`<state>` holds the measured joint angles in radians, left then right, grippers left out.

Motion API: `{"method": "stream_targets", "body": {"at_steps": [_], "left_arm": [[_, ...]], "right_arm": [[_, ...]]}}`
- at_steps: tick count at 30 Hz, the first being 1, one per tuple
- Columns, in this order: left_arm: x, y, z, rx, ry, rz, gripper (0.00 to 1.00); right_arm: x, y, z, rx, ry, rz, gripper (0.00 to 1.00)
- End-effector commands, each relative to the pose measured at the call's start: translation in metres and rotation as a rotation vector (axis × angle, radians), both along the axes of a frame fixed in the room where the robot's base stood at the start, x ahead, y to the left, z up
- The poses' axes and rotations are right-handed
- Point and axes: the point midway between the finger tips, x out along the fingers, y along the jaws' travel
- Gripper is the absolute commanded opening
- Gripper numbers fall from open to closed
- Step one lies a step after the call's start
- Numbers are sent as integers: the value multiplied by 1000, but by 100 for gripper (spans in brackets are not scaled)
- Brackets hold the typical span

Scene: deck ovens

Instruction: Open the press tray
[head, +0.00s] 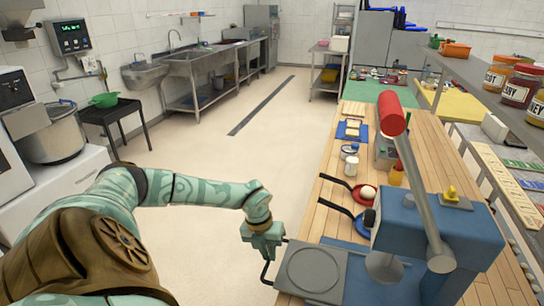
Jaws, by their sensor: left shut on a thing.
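The blue press (437,237) stands at the front right of the wooden counter, with a grey lever and a red grip (392,113) raised. Its flat grey press tray (337,286), marked with a round plate area, sticks out to the left from under the press, toward the counter's left edge. My left gripper (267,252) is at the tray's left edge, shut on the tray's thin dark handle, which shows partly below the fingers. The fingers hide the exact grip. My right gripper is not in view.
Two small pans, red (366,200) and blue (361,226), lie just behind the tray, with handles over the counter's left edge. A wooden counter (332,224) extends away with jars and bread. Open floor (220,205) lies left of the counter. Shelves with jars stand right.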

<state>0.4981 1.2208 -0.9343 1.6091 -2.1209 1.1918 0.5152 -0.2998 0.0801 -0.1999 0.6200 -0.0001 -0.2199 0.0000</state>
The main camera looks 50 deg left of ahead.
Motion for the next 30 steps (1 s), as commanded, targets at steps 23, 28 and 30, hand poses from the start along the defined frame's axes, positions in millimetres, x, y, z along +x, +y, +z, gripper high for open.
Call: {"method": "stream_targets", "body": {"at_steps": [23, 28, 30], "left_arm": [[-4, 9, 53, 4, -4, 0, 20], [-9, 17, 99, 4, -5, 0, 20], [-11, 20, 116, 3, -4, 1, 20]], "right_arm": [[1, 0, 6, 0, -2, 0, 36], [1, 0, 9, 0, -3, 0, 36], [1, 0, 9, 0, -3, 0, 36]]}}
